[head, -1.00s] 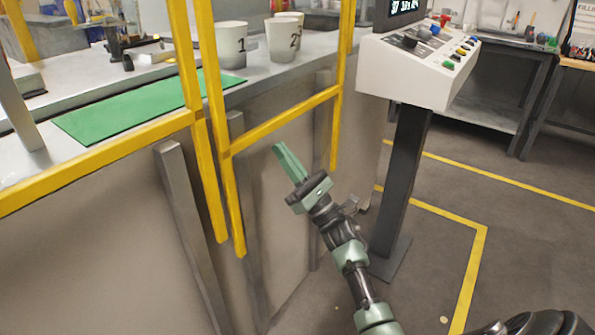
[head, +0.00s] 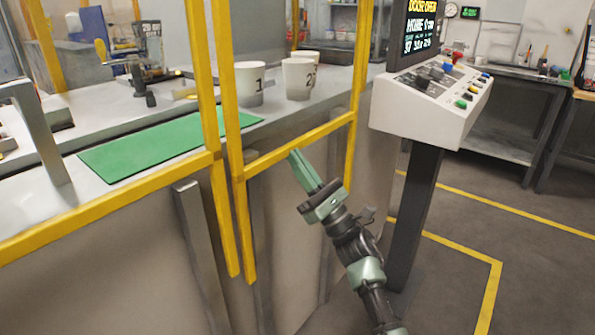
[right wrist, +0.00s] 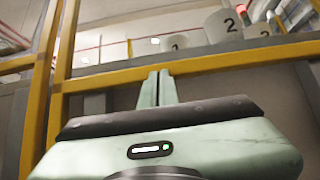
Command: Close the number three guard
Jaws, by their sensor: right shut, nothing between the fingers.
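Two yellow guard frames stand side by side along the bench front. The right guard frame (head: 300,141) and the left guard frame (head: 110,203) meet at two close posts, with a narrow gap between them. I cannot read a number on either. My right gripper (head: 296,155) is shut and empty, just in front of the right guard's lower rail. In the right wrist view its shut fingers (right wrist: 157,78) point up at the yellow rail (right wrist: 215,62); I cannot tell if they touch it. My left gripper is not in view.
Behind the guards are a green mat (head: 150,145) and white numbered cups (head: 249,82) on the bench. A control console (head: 425,105) on a dark post stands right of my arm. Its screen reads "DOOR OPEN". Floor is clear at right.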

